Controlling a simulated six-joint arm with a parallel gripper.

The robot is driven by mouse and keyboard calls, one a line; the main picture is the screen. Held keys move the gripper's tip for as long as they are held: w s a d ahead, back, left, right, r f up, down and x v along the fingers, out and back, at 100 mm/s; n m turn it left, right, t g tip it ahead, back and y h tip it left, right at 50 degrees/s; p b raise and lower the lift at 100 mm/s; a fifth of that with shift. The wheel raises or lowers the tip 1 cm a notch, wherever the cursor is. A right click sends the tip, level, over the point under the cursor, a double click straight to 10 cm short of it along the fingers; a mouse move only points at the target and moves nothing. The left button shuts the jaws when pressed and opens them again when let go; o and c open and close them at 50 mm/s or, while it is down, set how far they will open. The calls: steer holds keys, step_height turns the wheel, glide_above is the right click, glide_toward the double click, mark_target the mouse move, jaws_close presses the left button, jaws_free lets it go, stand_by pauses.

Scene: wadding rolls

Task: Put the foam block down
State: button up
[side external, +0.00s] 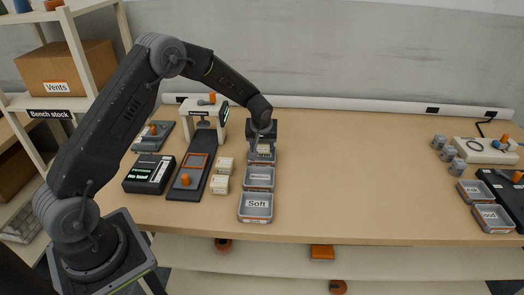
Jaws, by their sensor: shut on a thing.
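My gripper (263,147) points down over the rearmost of a row of three small grey trays. It is shut on a foam block (264,148), of which only a small pale part shows between the fingers. The rear tray (262,160) is partly hidden by the gripper, and I cannot tell whether the block touches it. The middle tray (258,187) has a white label too small to read. The front tray (256,216) is labelled "Soft". Cream blocks (220,184) sit left of the trays.
A dark board with an orange knob (185,180) and a black box (149,173) lie to the left. A cream press-like device (200,108) stands behind them. The table between is clear.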

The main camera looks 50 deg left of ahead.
mark_target(262, 151)
steer(key=shift+f, duration=1.85)
steer(key=shift+f, duration=0.1)
steer(key=o, duration=0.7)
steer(key=shift+v, duration=3.95)
steer(key=s+d+r+m, duration=0.1)
steer(key=s+d+r, duration=0.15)
steer(key=r, duration=0.25)
steer(key=s+d+r+m, duration=0.1)
steer(key=s+r, duration=0.2)
steer(key=r, duration=0.3)
steer(key=s+d+r+m+h, duration=0.1)
steer(key=s+d+r+m, duration=0.1)
steer(key=s, duration=0.6)
steer(key=s+d+r+m+t+h, duration=0.1)
steer(key=s+d+r, duration=0.3)
steer(key=s, duration=0.5)
steer(key=s+d+r+m+t+h, duration=0.1)
steer(key=s+d+r+m, duration=0.2)
steer(key=s, duration=0.6)
steer(key=shift+s+d+r+m, duration=0.25)
steer(key=shift+d+r+m, duration=0.15)
steer(key=shift+r+m, duration=0.1)
